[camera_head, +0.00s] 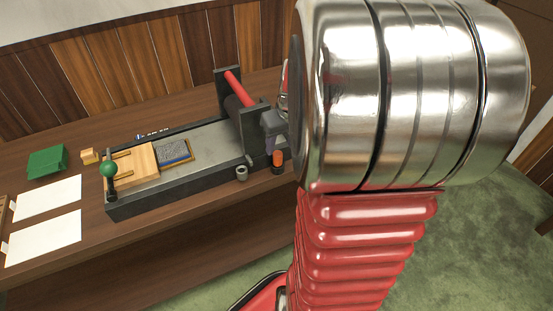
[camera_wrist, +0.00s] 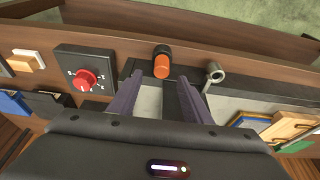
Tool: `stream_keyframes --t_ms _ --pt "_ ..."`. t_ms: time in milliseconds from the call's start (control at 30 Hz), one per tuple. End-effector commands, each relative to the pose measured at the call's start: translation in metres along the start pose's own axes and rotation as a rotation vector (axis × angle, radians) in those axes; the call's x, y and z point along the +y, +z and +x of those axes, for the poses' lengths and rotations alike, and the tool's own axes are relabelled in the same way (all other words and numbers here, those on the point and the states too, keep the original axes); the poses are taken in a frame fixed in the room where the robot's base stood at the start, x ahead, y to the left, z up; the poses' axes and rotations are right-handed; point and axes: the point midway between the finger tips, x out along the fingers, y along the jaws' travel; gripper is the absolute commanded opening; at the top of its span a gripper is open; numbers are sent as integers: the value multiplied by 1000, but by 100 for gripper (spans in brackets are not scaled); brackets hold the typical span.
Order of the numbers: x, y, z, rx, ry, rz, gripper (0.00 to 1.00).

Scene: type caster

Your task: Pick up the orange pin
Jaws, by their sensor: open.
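The orange pin (camera_head: 277,158) is a short orange cylinder with a dark end. It stands near the front edge of the wooden bench, by the right end of the grey press bed. In the wrist view the orange pin (camera_wrist: 162,67) lies just beyond my fingertips, roughly centred between them. My gripper (camera_wrist: 160,83) is open, with two purple-grey fingers spread apart and nothing between them. In the head view my gripper (camera_head: 271,138) is close to the pin, partly hidden behind my arm. I cannot tell its exact height above the pin.
A grey ring-topped piece (camera_wrist: 213,73) stands close beside the pin. A black box with a red knob (camera_wrist: 85,80) is on the other side. The press frame with its red roller (camera_head: 233,82) rises behind. A wooden block (camera_head: 139,163) and white sheets (camera_head: 45,238) lie left.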

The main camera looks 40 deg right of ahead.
Motion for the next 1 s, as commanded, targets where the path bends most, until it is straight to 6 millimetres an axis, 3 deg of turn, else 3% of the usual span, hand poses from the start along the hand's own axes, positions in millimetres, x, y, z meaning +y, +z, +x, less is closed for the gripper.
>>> stream_keyframes --t_ms 400,1000 --pt "-3 3 46 -3 -1 -1 45" --pt "-3 3 48 0 0 -1 45"
